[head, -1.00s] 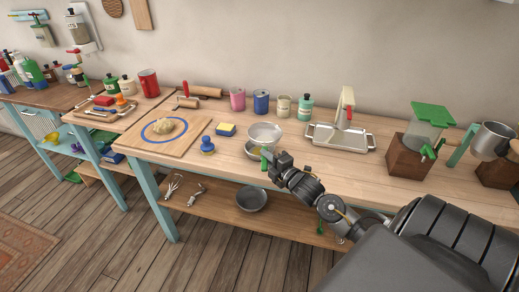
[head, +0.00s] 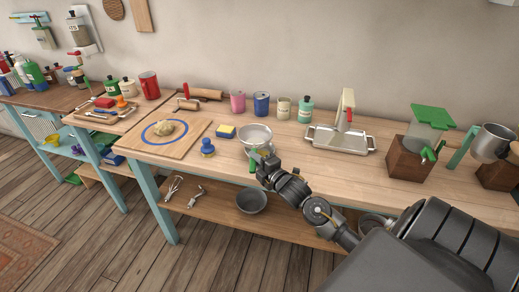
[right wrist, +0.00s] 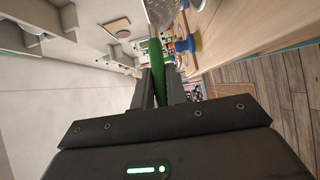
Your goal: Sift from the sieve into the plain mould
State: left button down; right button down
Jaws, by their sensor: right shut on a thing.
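My right gripper (head: 262,162) is shut on the green handle of the sieve (head: 256,132). The sieve's pale mesh bowl is above the table near its front edge. In the right wrist view the green handle (right wrist: 157,70) stands between the fingers, and part of the mesh bowl (right wrist: 158,12) shows at the top edge. A metal mould (head: 246,149) stands on the table under the sieve. The sieve hides most of it, so its shape and contents cannot be told. My left gripper is not in view.
A metal tray (head: 340,140) is to the right. Several tins stand behind. A grey bowl (head: 251,201) sits on the lower shelf.

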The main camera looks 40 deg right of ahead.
jog(key=s+d, duration=0.3)
jog(key=d, duration=0.1)
jog(key=shift+w+a, duration=0.95)
jog(key=shift+a, duration=0.3)
jog(key=shift+w+a, duration=0.95)
jog(key=shift+a, duration=0.25)
notch_tip(320, 180, up, 5)
jog(key=s+d+p, duration=0.2)
jog(key=p, duration=0.3)
jog(key=shift+d, duration=0.2)
jog(key=shift+a, duration=0.1)
